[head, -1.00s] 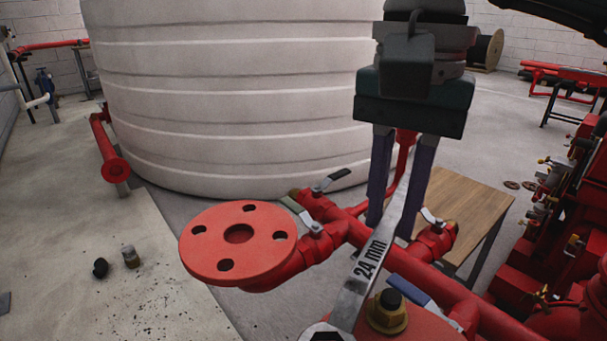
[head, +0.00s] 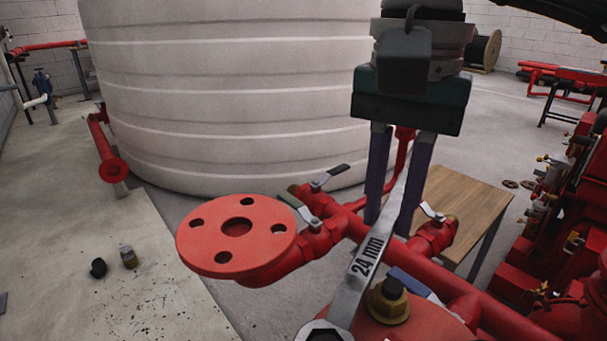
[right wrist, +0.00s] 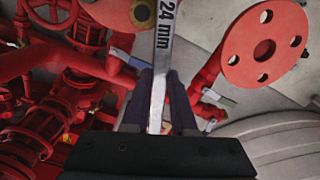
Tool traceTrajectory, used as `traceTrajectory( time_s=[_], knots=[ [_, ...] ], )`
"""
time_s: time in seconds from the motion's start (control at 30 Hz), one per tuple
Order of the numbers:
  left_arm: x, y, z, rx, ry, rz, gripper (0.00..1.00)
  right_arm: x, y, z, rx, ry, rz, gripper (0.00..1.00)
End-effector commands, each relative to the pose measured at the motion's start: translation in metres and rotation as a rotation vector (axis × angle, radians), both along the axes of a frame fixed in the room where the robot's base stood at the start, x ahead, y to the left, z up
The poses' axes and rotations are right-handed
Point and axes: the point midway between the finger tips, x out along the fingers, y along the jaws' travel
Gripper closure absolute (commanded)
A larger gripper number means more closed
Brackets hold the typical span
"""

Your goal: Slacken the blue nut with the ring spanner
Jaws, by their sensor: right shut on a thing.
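The ring spanner (head: 368,256), a grey steel bar marked "24 mm", slants down to the bottom edge of the head view. My right gripper (head: 388,226) is shut on its shank. In the right wrist view the spanner (right wrist: 162,60) runs between the fingers and out of the top edge. Its ring end (head: 306,332) is cut off by the bottom of the head view, with a dark hex shape inside it. I cannot tell whether this is the blue nut; no blue colour shows there. My left gripper is not in view.
A brass-coloured nut on a dark stud (head: 390,302) stands close right of the spanner. A red round flange (head: 270,242) and red pipes with lever valves lie left and behind. A wooden table (head: 462,200) and a large white tank (head: 230,100) stand beyond.

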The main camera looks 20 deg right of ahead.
Motion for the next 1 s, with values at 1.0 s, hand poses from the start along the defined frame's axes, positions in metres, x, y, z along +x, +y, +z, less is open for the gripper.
traceTrajectory(
  time_s=[1.0],
  knots=[
    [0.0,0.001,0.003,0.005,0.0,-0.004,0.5,-0.002,0.0,0.007,-0.001,0.008,0.001,1.0]
  ],
)
